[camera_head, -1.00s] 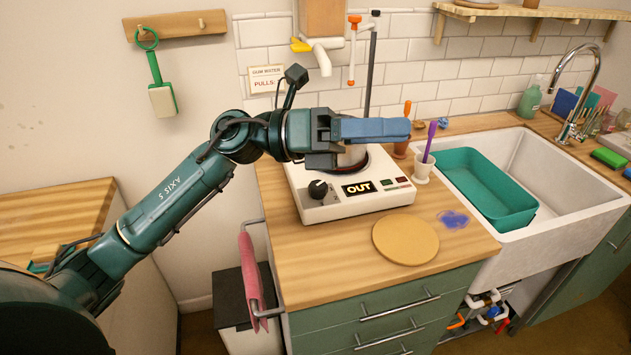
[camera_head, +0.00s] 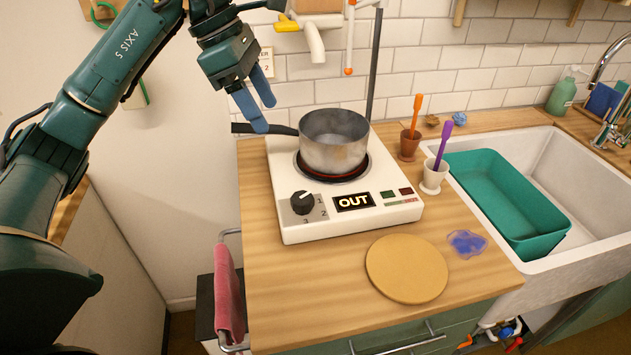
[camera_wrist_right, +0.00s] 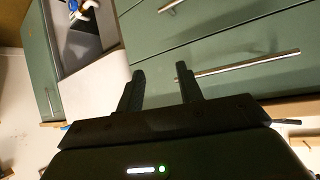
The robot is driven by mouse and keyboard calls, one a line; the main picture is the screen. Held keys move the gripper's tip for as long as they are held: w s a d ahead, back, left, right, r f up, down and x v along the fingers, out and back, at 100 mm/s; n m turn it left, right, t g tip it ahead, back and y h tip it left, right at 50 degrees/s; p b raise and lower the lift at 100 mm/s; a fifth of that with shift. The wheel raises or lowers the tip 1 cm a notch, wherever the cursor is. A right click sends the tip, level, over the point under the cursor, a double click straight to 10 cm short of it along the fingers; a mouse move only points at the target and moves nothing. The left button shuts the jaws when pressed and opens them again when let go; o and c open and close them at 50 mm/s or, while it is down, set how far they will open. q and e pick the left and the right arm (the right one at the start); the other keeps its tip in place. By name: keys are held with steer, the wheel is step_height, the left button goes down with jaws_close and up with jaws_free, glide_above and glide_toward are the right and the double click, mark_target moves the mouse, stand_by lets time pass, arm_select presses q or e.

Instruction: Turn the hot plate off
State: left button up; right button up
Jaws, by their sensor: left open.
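The white hot plate (camera_head: 290,226) stands on the wooden counter, with a round black knob (camera_head: 302,202) at its front left. Numbers are marked around the knob, and a lit display (camera_head: 354,202) reads "OUT". A grey saucepan (camera_head: 334,142) sits on the burner, whose rim glows red; its dark handle (camera_head: 262,129) points left. My left gripper (camera_head: 262,113) is open, its blue fingers pointing down above and behind the knob, close to the pan handle; I cannot tell whether they touch it. My right gripper (camera_wrist_right: 160,83) is open and empty in the right wrist view, in front of green drawers.
A round wooden board (camera_head: 406,269) and a blue stain (camera_head: 467,243) lie in front. A brown cup (camera_head: 408,148) and a white cup (camera_head: 433,178) with tools stand right of the hot plate. A teal tub (camera_head: 505,200) sits in the sink (camera_head: 590,235). A pink towel (camera_head: 228,295) hangs at left.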

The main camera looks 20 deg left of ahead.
arm_select(q)
step_height(320, 180, down, 4)
steer(key=w+b, duration=0.1)
steer(key=b, duration=0.3)
glide_toward(301, 197)
steer(key=x, duration=0.9)
arm_select(e)
steer(key=shift+w+a+f+y, duration=0.2)
steer(key=shift+a+f+y, duration=0.4)
steer(key=shift+a+f, duration=0.35)
arm_select(q)
steer(key=c, duration=1)
steer(key=shift+o, duration=0.2)
arm_select(e)
steer(key=shift+t, duration=0.3)
steer(key=shift+f, duration=0.15)
